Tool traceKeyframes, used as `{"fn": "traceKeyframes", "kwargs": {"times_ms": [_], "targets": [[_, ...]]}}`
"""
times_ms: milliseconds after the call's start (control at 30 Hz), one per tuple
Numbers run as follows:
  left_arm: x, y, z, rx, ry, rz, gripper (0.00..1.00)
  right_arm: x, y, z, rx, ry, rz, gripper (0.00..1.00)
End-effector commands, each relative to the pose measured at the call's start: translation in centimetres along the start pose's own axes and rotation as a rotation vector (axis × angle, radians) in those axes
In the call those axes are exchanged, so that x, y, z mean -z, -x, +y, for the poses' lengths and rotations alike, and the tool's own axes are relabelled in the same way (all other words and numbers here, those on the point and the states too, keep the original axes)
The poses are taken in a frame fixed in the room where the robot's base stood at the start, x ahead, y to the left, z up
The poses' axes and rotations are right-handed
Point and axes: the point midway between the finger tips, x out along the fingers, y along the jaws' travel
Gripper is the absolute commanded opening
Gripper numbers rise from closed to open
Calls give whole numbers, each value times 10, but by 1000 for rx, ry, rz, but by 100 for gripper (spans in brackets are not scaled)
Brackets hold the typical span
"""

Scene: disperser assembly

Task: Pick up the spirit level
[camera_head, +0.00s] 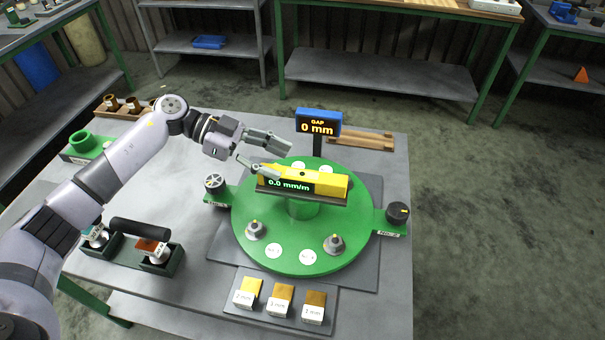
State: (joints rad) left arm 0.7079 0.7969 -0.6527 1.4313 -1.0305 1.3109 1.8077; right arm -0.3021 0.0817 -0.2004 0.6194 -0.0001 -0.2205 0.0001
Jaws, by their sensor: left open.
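The yellow spirit level (325,184) lies across the raised centre of the round green disperser plate (300,258). Its dark display reads 0.0 mm/m. My left gripper (281,161) is open at the left end of the level, its fingers apart. One finger is above and behind the level, and the other is close to its left end. I cannot tell whether either finger touches it. My right gripper does not show.
A blue gap display (318,122) reading 0 mm stands behind the level. Labelled shim blocks (281,300) lie in front. A black-handled holder (140,230) stands at left.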

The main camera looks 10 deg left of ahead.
Motion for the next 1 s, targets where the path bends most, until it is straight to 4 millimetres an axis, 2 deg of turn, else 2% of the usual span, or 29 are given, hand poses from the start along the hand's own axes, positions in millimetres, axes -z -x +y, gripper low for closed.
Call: {"fn": "traceKeyframes", "kwargs": {"times_ms": [100, 267, 467, 600, 867, 1000], "targets": [[2, -13, 0, -1, 0, 1, 52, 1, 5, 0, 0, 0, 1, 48], [1, -22, 2, -1, 0, 0, 52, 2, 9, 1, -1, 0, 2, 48], [5, -50, 9, -3, 1, 2, 52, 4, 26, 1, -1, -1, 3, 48], [2, -66, 8, -1, 1, 1, 52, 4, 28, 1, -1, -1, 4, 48], [0, -70, 8, 0, 0, -1, 52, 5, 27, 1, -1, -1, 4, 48], [0, -70, 8, 0, 0, -1, 44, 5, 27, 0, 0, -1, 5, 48]]}}
